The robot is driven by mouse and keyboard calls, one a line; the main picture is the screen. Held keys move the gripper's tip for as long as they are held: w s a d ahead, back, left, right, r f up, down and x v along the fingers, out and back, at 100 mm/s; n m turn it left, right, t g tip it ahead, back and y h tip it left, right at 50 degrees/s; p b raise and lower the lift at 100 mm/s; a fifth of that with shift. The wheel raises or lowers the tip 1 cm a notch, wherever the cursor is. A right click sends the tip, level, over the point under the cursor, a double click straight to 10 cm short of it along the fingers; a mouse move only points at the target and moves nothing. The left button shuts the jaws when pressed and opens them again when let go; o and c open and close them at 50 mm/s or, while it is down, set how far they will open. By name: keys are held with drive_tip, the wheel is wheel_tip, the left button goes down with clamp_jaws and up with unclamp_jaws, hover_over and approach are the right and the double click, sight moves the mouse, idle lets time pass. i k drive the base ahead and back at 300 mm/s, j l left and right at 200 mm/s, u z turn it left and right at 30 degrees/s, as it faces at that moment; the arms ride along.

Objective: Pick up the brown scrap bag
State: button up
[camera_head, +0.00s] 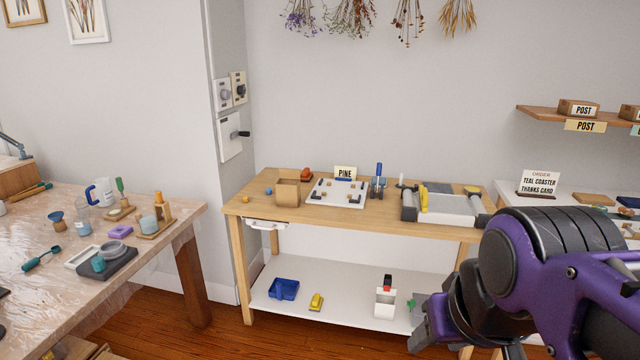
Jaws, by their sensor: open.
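A brown, open-topped, box-shaped container (288,191), which looks like the scrap bag, stands upright near the left front part of the wooden bench top. Nothing covers it, and I cannot see what is inside. My gripper (422,326) is at the lower right, in front of the bench's lower shelf. It is well below and to the right of the brown container, apart from it. Its jaws are open, and I see nothing held between them.
The wooden bench (375,223) also holds a white pegged board (337,201) right of the container, a small blue ball (268,191) and a roller press (446,208). A plastic-covered table (170,243) with casting tools stands left. Wooden floor shows between them.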

sight(288, 191)
drive_tip(key=i+l, duration=0.15)
drive_tip(key=i, duration=0.35)
drive_tip(key=i+l, duration=0.15)
drive_tip(key=i, duration=0.4)
drive_tip(key=i+j, duration=0.25)
drive_tip(key=i, duration=0.15)
drive_tip(key=i+j, duration=0.3)
drive_tip(key=i, duration=0.15)
drive_tip(key=l+z, duration=0.05)
